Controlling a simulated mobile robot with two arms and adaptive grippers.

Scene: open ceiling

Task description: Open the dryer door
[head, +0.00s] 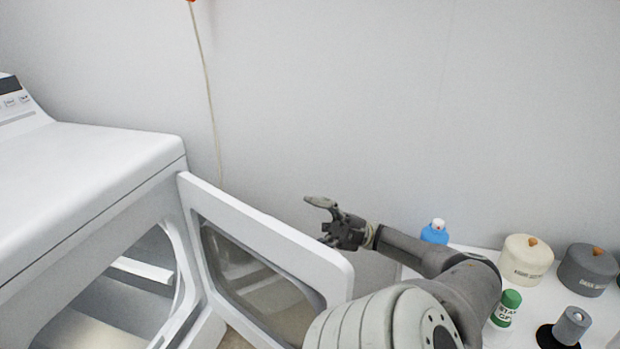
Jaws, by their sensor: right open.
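The white dryer (75,185) stands at the left of the head view, with its control panel at the far left edge. Its door (275,240), a white frame around a dark window, is swung out from the front at a wide angle. The dryer opening (130,290) shows inside the body. My right gripper (325,220) is open and empty, behind the door's top edge on the wall side. The door partly hides what is below the gripper, and I cannot tell whether they touch. My left gripper is out of view.
A white surface at the right holds a blue bottle (435,231), a cream canister (526,260), a grey canister (585,270), a green container (506,308) and a dark grey item (571,327). A cord (208,90) hangs along the wall behind the dryer.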

